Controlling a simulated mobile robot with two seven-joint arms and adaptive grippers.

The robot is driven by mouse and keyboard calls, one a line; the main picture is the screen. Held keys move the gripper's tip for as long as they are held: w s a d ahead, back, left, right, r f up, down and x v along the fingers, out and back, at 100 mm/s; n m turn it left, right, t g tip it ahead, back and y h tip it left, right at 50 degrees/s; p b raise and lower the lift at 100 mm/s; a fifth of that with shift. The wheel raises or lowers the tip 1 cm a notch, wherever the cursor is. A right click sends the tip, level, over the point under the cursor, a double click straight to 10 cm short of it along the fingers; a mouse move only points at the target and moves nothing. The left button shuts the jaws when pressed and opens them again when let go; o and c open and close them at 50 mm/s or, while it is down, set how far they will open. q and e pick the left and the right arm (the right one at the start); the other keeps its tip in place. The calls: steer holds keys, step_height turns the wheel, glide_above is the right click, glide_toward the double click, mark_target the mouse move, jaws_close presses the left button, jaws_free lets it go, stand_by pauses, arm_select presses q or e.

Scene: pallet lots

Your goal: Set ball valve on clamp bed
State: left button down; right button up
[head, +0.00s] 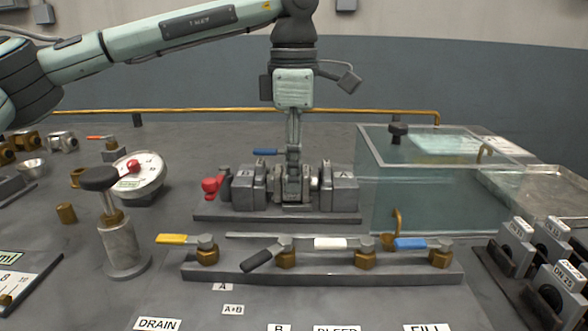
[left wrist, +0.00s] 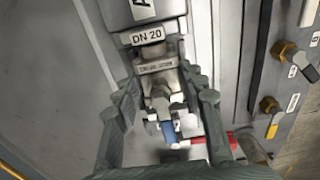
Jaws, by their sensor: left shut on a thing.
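The ball valve (head: 291,186) is a grey metal body with a blue lever (head: 265,152). It stands between the two grey jaw blocks of the clamp bed (head: 230,216), with block B (head: 246,190) on its left and block A (head: 341,190) on its right. My left gripper (head: 293,156) points straight down from above and is shut on the valve. The left wrist view shows the valve (left wrist: 160,88) between both fingers. I cannot tell whether the valve rests on the bed. A red handle (head: 211,186) sits at the clamp's left end. My right gripper is not in view.
In front stands a manifold rail (head: 320,273) with several coloured levers. A glass tank (head: 410,195) is close on the right. A post with a black knob (head: 118,245) and a round gauge (head: 139,176) are on the left. DN-labelled blocks (head: 517,246) stand far right.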

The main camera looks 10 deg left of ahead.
arm_select(q)
steer(key=shift+f, duration=0.1)
steer(key=shift+f, duration=0.2)
steer(key=c, duration=0.9)
jaws_free()
